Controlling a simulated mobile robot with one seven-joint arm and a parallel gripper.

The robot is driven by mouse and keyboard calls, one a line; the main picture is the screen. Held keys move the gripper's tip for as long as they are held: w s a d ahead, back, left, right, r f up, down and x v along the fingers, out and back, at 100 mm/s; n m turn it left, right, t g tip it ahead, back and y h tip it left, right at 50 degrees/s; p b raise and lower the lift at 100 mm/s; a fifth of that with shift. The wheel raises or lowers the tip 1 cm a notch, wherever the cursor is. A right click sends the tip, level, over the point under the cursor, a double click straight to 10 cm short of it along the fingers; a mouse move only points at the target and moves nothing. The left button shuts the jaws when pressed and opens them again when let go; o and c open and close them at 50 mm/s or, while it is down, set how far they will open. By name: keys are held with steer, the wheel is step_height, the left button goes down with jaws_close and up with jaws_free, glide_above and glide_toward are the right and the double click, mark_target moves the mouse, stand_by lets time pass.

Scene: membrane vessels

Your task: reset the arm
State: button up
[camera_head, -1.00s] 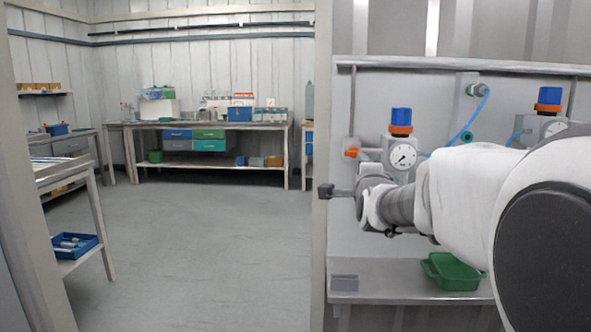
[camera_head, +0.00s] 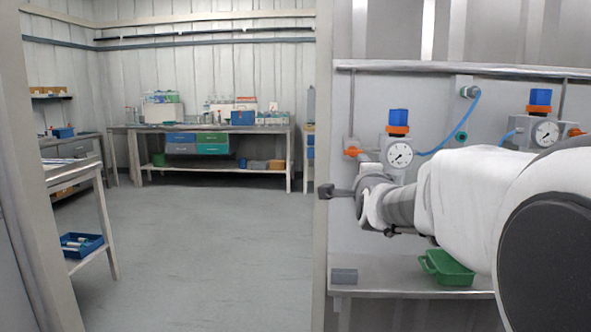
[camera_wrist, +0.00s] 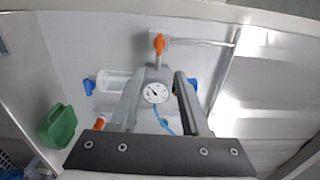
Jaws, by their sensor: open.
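My arm reaches in from the right in the head view, and my gripper (camera_head: 328,190) is at its left end, in front of the wall panel. In the wrist view my gripper (camera_wrist: 160,76) has its two fingers apart, with nothing held between them. A round white pressure gauge (camera_wrist: 156,92) shows behind the gap between the fingers. Whether the fingers touch anything cannot be told, but they look clear of the gauge.
Regulators with blue and orange knobs (camera_head: 397,122) and an orange valve handle (camera_head: 353,151) are on the panel close behind my arm. A green bin (camera_head: 446,266) and a small grey box (camera_head: 344,276) stand on the shelf below. Open floor (camera_head: 200,240) lies left.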

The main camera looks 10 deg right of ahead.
steer(key=s+a+f+n+g+y, duration=0.2)
steer(key=s+a+f+n+g, duration=0.35)
steer(key=s, duration=0.55)
steer(key=s+a+f+n+g+y, duration=0.15)
steer(key=s+a+f+n, duration=0.25)
steer(key=s+f+n, duration=0.6)
steer(key=s+a+f+n+g+y, duration=0.2)
steer(key=s+a+f+n+g, duration=0.3)
steer(key=s, duration=0.8)
step_height(320, 180, up, 27)
steer(key=p, duration=2.5)
steer(key=shift+w+d+f+n, duration=0.25)
steer(key=shift+d+n, duration=0.1)
steer(key=shift+n, duration=0.1)
